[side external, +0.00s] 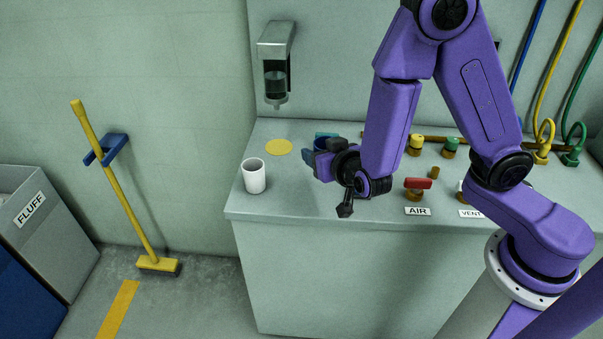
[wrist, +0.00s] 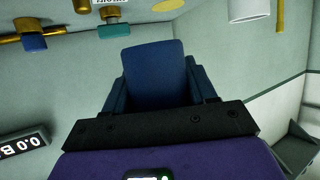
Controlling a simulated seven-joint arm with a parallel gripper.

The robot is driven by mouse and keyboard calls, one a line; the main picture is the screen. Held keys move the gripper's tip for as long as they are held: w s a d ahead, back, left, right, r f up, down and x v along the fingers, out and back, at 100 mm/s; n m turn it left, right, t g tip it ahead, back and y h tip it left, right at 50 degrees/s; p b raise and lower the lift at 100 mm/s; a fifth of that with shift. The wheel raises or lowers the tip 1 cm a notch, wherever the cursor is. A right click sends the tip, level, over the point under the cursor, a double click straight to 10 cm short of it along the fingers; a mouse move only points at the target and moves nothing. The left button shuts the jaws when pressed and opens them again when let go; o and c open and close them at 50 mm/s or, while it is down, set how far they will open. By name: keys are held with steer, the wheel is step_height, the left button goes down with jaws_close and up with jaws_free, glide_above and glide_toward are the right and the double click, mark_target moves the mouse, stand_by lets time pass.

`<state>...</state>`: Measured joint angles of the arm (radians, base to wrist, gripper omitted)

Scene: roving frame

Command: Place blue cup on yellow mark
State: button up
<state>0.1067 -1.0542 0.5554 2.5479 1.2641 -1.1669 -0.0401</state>
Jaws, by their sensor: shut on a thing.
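The blue cup (wrist: 154,72) is dark blue and sits between the two blue fingers of my gripper (wrist: 160,88) in the wrist view. My gripper (side external: 318,160) is shut on it. In the side view, the gripper is over the left part of the bench, and the fingers and arm make the cup hard to tell apart. The yellow mark (side external: 278,147) is a flat round disc on the bench top, bare, to the left of and behind my gripper. It also shows at the top edge of the wrist view (wrist: 170,4).
A white cup (side external: 254,178) stands upright near the bench's left front edge, in front of the mark. A dispenser (side external: 276,60) hangs on the wall above the mark. Valves with a red handle (side external: 418,183) and a yellow handle (side external: 416,141) stand to the right.

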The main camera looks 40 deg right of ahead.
steer(key=w+f, duration=0.1)
glide_above(302, 186)
steer(key=shift+s+f, duration=0.2)
steer(key=shift+f, duration=0.85)
steer(key=shift+s+f, duration=0.2)
steer(key=shift+f, duration=0.85)
steer(key=f, duration=0.2)
steer(key=shift+w+f, duration=0.35)
steer(key=shift+w, duration=0.05)
steer(key=shift+f, duration=0.45)
steer(key=shift+f, duration=0.2)
steer(key=o, duration=1.1)
steer(key=shift+c, duration=0.2)
